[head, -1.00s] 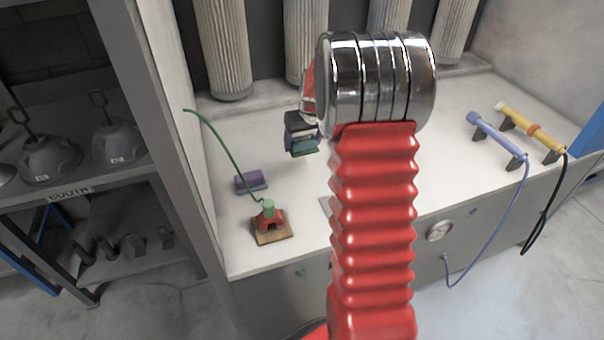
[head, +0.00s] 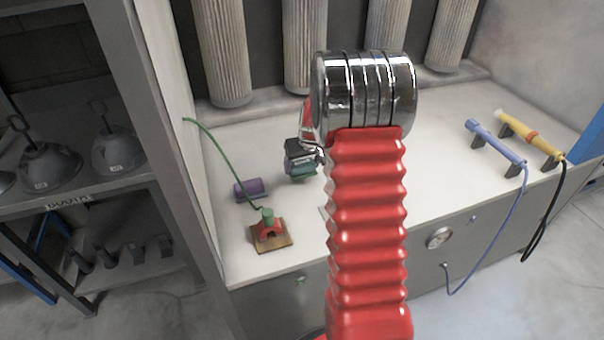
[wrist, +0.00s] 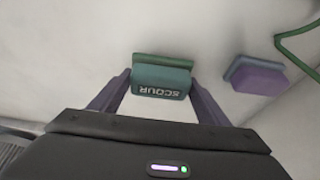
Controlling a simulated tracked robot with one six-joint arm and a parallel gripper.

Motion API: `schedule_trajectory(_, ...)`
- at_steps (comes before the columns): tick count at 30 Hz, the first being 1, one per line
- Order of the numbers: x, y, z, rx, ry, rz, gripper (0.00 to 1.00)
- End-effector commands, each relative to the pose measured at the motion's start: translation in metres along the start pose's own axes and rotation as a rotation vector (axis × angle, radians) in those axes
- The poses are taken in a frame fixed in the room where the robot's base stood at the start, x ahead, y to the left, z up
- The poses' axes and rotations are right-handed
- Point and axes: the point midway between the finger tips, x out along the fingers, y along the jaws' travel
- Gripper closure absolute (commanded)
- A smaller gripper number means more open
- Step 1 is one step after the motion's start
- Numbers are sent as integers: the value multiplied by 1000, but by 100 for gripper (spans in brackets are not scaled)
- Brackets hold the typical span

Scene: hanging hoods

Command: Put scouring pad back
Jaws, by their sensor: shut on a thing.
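A teal-green scouring pad (wrist: 158,82) marked SCOUR is held between the two purple fingers of my gripper (wrist: 161,90), as the wrist view shows. In the head view, my gripper (head: 302,160) hangs over the white bench top at left of centre, with the teal pad (head: 301,171) at its lower end. I cannot tell whether the pad touches the bench. My red arm and its metal rings hide part of the wrist and the bench behind.
A purple pad (head: 250,189) lies on the bench (head: 235,265) to the left. In front of it, a red fixture (head: 268,228) with a green hose (head: 222,152) stands on a wooden base. Blue (head: 495,142) and yellow (head: 530,134) tools rest in holders at right. Cylindrical filters (head: 222,50) hang behind.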

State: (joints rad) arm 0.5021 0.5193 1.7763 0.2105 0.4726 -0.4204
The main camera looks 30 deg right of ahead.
Motion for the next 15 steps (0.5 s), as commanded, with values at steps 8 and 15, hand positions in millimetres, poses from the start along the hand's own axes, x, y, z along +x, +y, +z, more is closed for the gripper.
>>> schedule_trajectory(8,29,0,13,1,-3,-1,51)
schedule_trajectory(15,34,1,14,1,0,1,51)
